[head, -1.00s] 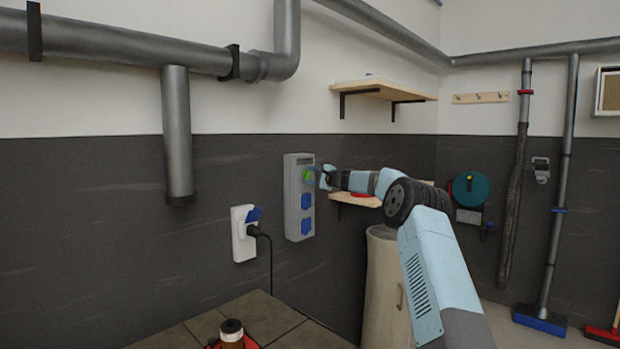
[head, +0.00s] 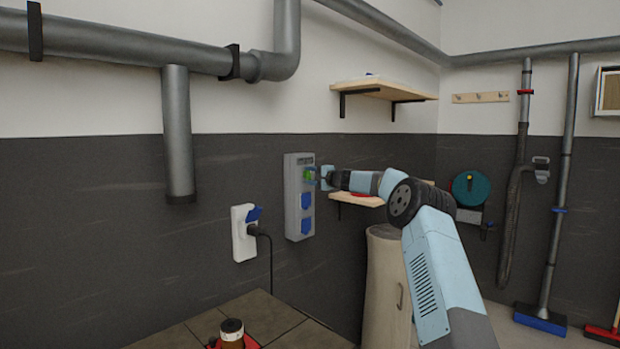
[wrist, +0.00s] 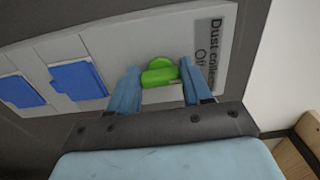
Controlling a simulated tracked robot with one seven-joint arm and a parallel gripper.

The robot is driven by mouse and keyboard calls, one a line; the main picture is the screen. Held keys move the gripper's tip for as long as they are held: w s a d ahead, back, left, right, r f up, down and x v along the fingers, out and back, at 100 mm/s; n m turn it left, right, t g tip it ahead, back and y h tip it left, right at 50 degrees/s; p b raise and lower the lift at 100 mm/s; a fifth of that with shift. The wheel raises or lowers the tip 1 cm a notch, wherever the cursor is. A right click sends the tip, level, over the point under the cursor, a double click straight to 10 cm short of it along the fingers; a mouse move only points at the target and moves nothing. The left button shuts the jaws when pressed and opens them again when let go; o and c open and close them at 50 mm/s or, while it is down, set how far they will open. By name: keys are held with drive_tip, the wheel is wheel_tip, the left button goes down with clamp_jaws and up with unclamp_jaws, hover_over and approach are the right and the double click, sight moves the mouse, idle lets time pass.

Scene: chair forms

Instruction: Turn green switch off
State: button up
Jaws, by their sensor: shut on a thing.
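The green switch (wrist: 160,74) is a round knob with a raised grip on a grey wall box. It also shows small in the head view (head: 309,174), partly hidden by my gripper. A label beside it reads "Dust colle..." and "Off", partly cut by shadow and my finger. My gripper (wrist: 155,85) has its two blue fingers on either side of the switch's raised grip and is shut on it. In the head view my gripper (head: 314,176) reaches the upper part of the grey box (head: 291,200) from the right.
Two blue socket covers (head: 306,201) sit below the switch on the box. A white socket (head: 243,245) with a black plug is to its lower left. A wooden shelf (head: 350,199) lies just behind my arm, and another shelf (head: 385,90) is above. A beige cylinder (head: 384,290) stands below.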

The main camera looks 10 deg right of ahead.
drive_tip(key=shift+a+f, duration=0.2)
drive_tip(key=shift+f, duration=0.2)
drive_tip(key=o, duration=0.8)
drive_tip(key=shift+c, duration=0.2)
drive_tip(key=shift+o, duration=1.4)
drive_tip(key=shift+r, duration=0.1)
drive_tip(key=shift+d+r, duration=0.1)
drive_tip(key=shift+s+d, duration=0.35)
drive_tip(key=shift+d, duration=0.1)
drive_tip(key=v, duration=1.2)
drive_tip(key=shift+s, duration=0.3)
